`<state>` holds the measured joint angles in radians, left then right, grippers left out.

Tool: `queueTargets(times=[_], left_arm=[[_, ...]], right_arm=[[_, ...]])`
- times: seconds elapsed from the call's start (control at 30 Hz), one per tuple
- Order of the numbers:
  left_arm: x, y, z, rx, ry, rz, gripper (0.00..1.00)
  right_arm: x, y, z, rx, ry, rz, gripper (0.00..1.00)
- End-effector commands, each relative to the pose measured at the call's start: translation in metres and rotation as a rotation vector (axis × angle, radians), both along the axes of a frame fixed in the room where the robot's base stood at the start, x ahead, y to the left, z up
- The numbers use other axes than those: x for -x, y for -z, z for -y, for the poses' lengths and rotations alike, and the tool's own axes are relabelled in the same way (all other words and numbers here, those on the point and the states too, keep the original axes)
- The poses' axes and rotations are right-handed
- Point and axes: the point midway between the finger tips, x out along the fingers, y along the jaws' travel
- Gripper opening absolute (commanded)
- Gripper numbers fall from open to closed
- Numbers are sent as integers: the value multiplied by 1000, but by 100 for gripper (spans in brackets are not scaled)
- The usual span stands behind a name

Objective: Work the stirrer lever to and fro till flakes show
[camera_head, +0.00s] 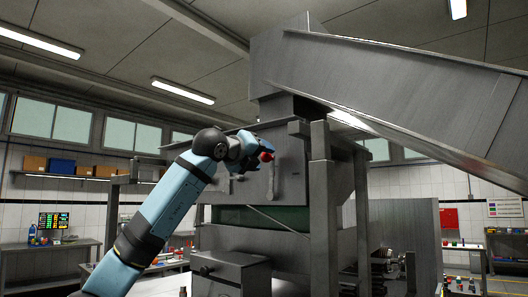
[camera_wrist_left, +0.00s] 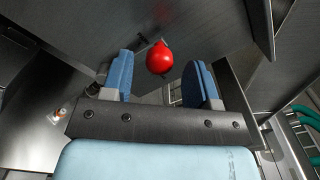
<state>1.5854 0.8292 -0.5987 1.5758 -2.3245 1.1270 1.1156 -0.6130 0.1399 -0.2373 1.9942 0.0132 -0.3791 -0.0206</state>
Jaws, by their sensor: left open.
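The stirrer lever's red round knob (camera_head: 266,157) shows at the front of a grey metal machine housing in the head view. In the left wrist view the knob (camera_wrist_left: 159,58) lies between my two blue fingertips, with a gap on each side. My left gripper (camera_head: 247,153) reaches up to the knob from the left. It is open in the left wrist view (camera_wrist_left: 160,70). How deep the knob sits between the fingers is unclear. No flakes are visible. My right gripper is out of view.
A grey chute (camera_head: 400,88) slopes down to the right from the top of the machine. A metal post (camera_head: 320,210) stands right of the knob. A grey box (camera_head: 230,272) sits below my gripper. Benches line the back walls.

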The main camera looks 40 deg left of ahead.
Motion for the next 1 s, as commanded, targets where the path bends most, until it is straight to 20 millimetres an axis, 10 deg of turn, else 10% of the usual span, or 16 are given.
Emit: queueTargets(times=[0.47,0.7,1.0], left_arm=[[-17,1,1,0,1,-1,54],[-16,1,1,0,0,-1,1],[-16,1,-1,-10,0,-1,0]], right_arm=[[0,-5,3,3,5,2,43],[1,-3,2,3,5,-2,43],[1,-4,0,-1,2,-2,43]])
